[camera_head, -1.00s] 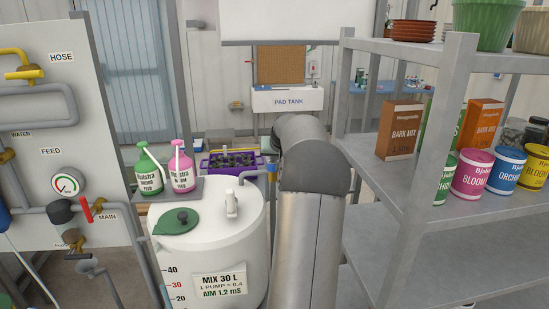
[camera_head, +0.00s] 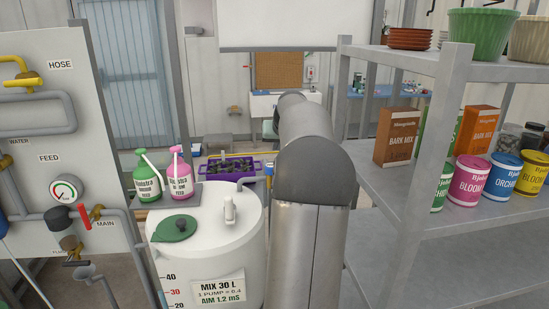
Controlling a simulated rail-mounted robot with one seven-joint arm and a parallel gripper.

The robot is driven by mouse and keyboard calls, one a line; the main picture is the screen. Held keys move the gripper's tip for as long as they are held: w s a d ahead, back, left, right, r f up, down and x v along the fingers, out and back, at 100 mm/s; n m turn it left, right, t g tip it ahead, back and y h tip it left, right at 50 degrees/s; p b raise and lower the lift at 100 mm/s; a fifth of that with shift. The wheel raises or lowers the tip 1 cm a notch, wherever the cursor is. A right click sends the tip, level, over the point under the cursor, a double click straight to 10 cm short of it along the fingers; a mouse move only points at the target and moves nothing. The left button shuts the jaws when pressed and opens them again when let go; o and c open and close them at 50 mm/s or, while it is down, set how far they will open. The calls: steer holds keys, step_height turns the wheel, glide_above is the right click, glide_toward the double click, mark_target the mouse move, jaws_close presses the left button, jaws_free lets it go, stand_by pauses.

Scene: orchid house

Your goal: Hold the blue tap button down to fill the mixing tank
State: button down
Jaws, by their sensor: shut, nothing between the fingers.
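The mixing tank (camera_head: 190,258) is a white round tank at the bottom centre. It has a dark green cap (camera_head: 173,228), a level scale and a label reading "MIX 30 L". A grey pipe (camera_head: 252,181) reaches over its back right edge. A small blue part (camera_head: 269,170) shows at the pipe's right end, close beside my arm; I cannot tell for sure that it is the tap button. The liquid level inside cannot be made out. My arm rises right of the tank and stretches away toward the back. My gripper is hidden behind it.
Green (camera_head: 147,180) and pink (camera_head: 178,178) pump bottles stand behind the tank, beside a purple tray (camera_head: 229,168) of pots. A valve panel (camera_head: 75,140) stands at left. A metal shelf (camera_head: 430,170) with cartons and tubs is close to my arm's right.

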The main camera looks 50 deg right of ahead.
steer(key=shift+b+v, duration=0.3)
steer(key=shift+v, duration=1.7)
steer(key=w+a+f+n+g+y, duration=0.1)
steer(key=a+f+n, duration=0.15)
steer(key=a, duration=0.75)
steer(key=w+a+f+n+y, duration=0.1)
steer(key=a+f, duration=0.2)
steer(key=a, duration=0.8)
steer(key=w+a+f+n+g+y, duration=0.1)
steer(key=a+f+y, duration=0.15)
steer(key=a, duration=0.75)
steer(key=s+a+f+n+g, duration=0.2)
steer(key=s+a+f, duration=0.4)
steer(key=s+a, duration=0.4)
steer(key=s+a+f+n+g, duration=0.1)
steer(key=s+a+f+n, duration=0.1)
steer(key=s+a+f, duration=0.5)
steer(key=s+a, duration=0.3)
steer(key=shift+s+a+f+n+g, duration=0.3)
steer(key=shift+a+n+g, duration=0.05)
steer(key=shift+a+g, duration=0.05)
